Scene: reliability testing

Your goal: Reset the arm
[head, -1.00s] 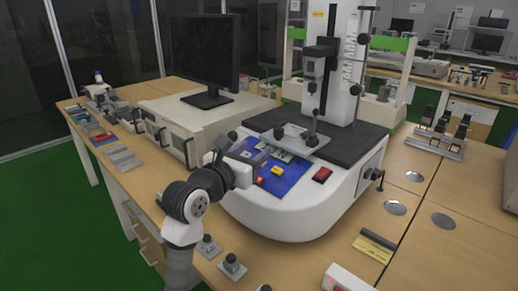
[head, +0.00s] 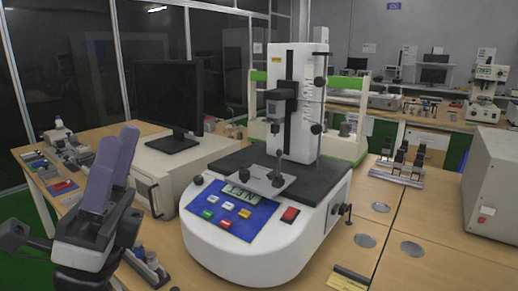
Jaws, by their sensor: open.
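My gripper (head: 108,175) is at the lower left of the head view, raised in front of the bench with its purple-grey fingers pointing up. Nothing shows between the fingers. It is apart from the white testing machine (head: 235,258), which stands to its right. The machine has a blue control panel (head: 232,212) with several coloured buttons, a small display and a red switch (head: 290,214). The panel is in full view and nothing touches it.
A black monitor (head: 168,97) stands on a beige box (head: 155,170) behind my gripper. Small tools and blocks lie on the wooden bench at the far left. A row of clamps (head: 402,160) sits at right, and a large grey box (head: 492,185) stands at the right edge.

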